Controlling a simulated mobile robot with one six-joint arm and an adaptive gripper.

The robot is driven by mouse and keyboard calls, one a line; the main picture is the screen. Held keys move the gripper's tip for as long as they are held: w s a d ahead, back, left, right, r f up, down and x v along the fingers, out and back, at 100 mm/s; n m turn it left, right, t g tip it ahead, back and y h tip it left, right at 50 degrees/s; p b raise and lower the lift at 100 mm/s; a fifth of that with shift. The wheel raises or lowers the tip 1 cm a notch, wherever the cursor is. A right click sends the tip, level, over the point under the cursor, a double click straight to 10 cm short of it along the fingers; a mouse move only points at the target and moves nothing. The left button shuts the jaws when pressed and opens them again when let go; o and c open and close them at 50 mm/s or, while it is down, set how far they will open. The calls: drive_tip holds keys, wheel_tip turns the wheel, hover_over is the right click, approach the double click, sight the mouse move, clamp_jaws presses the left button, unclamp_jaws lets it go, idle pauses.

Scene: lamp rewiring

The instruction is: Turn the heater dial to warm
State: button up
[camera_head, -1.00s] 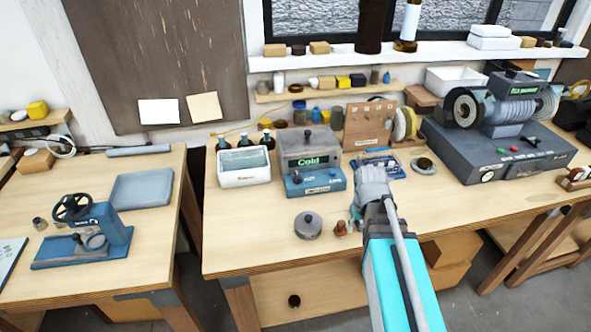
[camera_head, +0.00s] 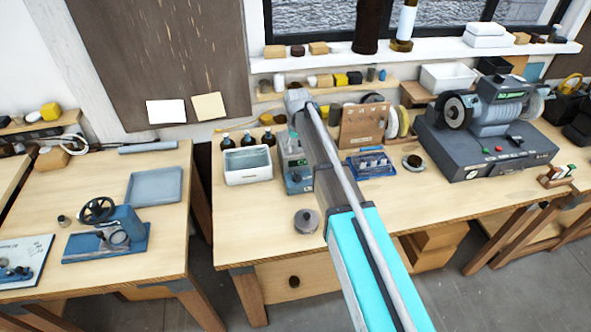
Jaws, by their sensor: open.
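My gripper (camera_head: 297,104) is at the far end of the arm, over the heater's top and back. Its fingers are hard to make out, and I see nothing held in it. I cannot tell whether it touches the heater.
A white bin (camera_head: 248,166) with dark bottles behind it stands left of the heater. A round lidded pot (camera_head: 306,221) sits in front. A blue tray (camera_head: 370,164) and a wooden board (camera_head: 362,127) are to the right. The bench's front left is clear.

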sight(297, 174)
drive_tip(key=shift+f, duration=0.15)
idle(0.3)
wheel_tip(297, 174, down, 14)
drive_tip(key=b, duration=1.4)
drive_tip(key=shift+r, duration=0.25)
clamp_jaws()
drive_tip(key=shift+a, duration=0.3)
drive_tip(key=shift+d, duration=0.25)
